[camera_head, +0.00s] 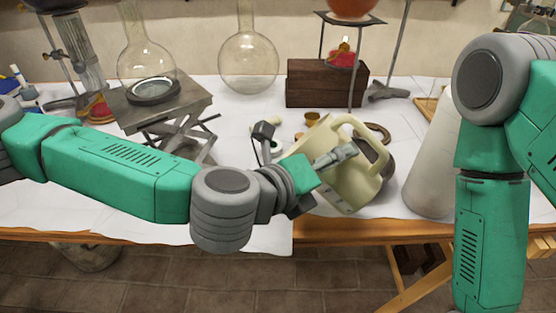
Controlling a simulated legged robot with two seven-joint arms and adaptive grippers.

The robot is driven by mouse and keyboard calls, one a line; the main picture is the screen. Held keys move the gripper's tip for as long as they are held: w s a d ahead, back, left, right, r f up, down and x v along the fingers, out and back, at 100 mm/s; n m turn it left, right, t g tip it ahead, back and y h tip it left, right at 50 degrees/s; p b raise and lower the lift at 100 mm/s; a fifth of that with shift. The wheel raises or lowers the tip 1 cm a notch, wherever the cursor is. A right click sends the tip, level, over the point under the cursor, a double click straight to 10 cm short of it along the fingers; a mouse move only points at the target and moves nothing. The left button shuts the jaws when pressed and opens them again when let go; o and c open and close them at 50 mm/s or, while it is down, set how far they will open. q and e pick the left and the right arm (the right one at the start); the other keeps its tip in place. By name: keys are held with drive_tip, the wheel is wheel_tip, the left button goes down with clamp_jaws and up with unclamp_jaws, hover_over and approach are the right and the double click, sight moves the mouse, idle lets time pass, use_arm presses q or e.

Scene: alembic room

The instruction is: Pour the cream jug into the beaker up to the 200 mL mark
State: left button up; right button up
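The cream jug (355,188) is a pale cream-yellow pitcher near the table's front edge, right of centre. It is tilted, with its looped handle toward the upper right. My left gripper (337,160) reaches in from the left. A grey finger lies across the jug's near side, and the gripper appears to hold the jug; the far finger is hidden. I cannot make out the beaker or its 200 mL mark; the jug and my arm cover part of the table. My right arm runs down the right side, with its gripper out of view.
Round flasks (248,62) and a dark wooden box (326,84) are behind. A pale cone-shaped vessel (432,160) stands right of the jug. Small brass pieces (311,118) lie behind the jug.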

use_arm(q)
drive_tip(key=shift+a+r+n+h, duration=0.15)
drive_tip(key=shift+r+n+h, duration=0.25)
drive_tip(key=shift+r+n, duration=0.3)
idle(2.3)
drive_tip(key=shift+w+a+r+h, duration=0.15)
drive_tip(key=shift+a+r+h, duration=0.15)
drive_tip(key=shift+r, duration=0.1)
idle(1.4)
drive_tip(key=shift+d, duration=0.1)
